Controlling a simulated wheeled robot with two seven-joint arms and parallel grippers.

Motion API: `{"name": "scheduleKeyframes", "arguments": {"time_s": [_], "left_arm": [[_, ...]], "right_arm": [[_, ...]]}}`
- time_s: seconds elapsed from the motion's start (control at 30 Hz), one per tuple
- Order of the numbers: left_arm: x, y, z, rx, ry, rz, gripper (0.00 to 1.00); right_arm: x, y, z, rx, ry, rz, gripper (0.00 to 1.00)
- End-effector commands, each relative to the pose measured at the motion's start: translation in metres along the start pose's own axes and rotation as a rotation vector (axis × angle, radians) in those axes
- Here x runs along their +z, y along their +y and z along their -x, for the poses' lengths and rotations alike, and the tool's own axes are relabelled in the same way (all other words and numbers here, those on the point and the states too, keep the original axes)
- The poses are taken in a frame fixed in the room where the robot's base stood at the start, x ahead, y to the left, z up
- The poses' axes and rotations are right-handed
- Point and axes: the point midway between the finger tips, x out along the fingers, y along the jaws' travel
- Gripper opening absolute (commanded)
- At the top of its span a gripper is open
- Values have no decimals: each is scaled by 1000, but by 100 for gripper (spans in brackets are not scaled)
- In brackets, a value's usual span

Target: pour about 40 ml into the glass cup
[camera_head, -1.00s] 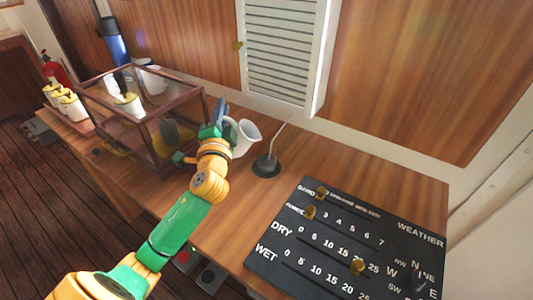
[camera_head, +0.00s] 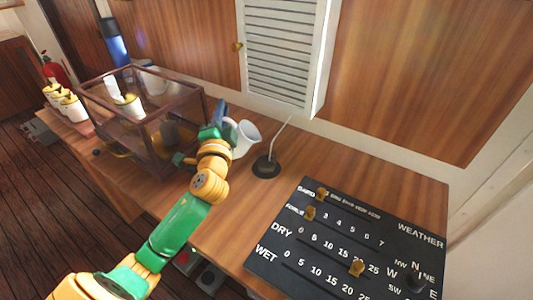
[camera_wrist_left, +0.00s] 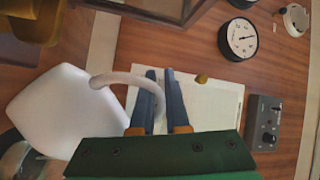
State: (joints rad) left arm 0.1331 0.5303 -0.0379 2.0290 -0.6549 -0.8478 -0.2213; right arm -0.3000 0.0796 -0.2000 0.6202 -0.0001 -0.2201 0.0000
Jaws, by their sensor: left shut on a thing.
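A white mug (camera_head: 247,137) is beside my left gripper (camera_head: 219,115), above the wooden counter near the glass case. In the left wrist view the same mug (camera_wrist_left: 57,108) is at the left, with its curved handle between the two dark fingers. My left gripper (camera_wrist_left: 160,95) is shut on that handle. The mug's contents are not visible. I cannot pick out a clear glass cup with certainty in either view. My right gripper is out of view.
A framed glass case (camera_head: 155,150) stands left of my gripper, with white cups (camera_head: 60,100) beyond it. A black-based rod (camera_head: 267,166) stands right of the mug. A black weather board (camera_head: 340,240) lies at front right. The wrist view shows a round gauge (camera_wrist_left: 238,39) and a dark box (camera_wrist_left: 264,124).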

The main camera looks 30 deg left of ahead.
Motion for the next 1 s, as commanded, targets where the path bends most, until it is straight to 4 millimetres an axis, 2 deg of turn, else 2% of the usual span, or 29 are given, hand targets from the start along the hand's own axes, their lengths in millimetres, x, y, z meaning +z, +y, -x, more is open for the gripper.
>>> {"name": "scheduleKeyframes", "arguments": {"time_s": [0.43, 0.57, 0.7, 0.8, 0.9, 1.0], "left_arm": [[0, 0, 0, -1, 0, 2, 0], [7, 2, 0, 6, -12, 75, 0], [20, -21, -5, 19, -38, 227, 0], [42, -10, -6, 35, -64, 384, 0], [34, -40, -11, 39, -68, 430, 0], [32, -57, -14, 44, -75, 476, 0]], "right_arm": [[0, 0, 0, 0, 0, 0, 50], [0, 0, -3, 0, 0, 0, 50], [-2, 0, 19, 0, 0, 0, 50], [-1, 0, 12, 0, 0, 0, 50], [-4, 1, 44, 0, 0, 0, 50], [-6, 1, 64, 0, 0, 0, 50]]}}
